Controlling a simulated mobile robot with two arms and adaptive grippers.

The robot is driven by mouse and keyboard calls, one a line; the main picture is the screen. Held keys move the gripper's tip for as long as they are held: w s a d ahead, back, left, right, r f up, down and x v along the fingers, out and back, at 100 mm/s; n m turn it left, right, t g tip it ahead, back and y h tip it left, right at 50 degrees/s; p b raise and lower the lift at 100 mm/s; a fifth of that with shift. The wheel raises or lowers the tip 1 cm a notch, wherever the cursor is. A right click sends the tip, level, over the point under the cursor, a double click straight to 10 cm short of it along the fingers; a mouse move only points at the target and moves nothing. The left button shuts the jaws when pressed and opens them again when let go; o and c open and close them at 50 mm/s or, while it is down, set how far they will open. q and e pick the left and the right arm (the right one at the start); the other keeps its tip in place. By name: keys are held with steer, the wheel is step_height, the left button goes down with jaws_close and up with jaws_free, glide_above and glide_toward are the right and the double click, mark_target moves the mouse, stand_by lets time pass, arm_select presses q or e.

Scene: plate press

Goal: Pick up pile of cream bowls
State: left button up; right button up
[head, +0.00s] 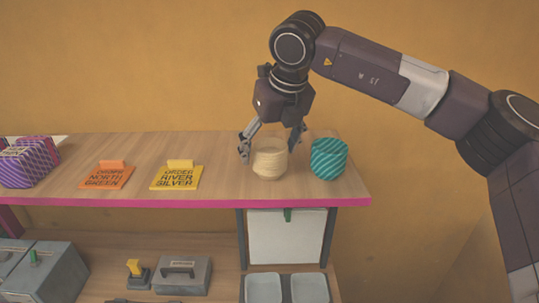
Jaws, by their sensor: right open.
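The pile of cream bowls (270,160) stands upright on the wooden shelf top, toward its right end. My right gripper (269,148) is open and reaches down from above. One finger is at the left of the pile and the other is behind its right side. I cannot tell whether either finger touches the bowls. My left gripper is not in view.
A teal striped object (329,159) stands close to the right of the bowls. A yellow sign (177,176) and an orange sign (108,176) lie to the left, with a purple patterned box (27,162) beyond. Below are a grey toolbox (182,275) and two pale trays (264,289).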

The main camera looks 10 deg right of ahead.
steer(key=c, duration=1.3)
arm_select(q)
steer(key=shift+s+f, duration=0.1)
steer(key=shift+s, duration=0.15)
arm_select(e)
steer(key=shift+r, duration=0.15)
steer(key=shift+w+r, duration=0.1)
steer(key=shift+r, duration=0.1)
step_height(320, 180, up, 11)
steer(key=b, duration=0.3)
arm_select(q)
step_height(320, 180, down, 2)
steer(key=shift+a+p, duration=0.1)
steer(key=shift+p, duration=0.4)
arm_select(e)
step_height(320, 180, up, 8)
glide_above(269, 145)
steer(key=shift+d+r, duration=0.1)
steer(key=shift+r, duration=0.1)
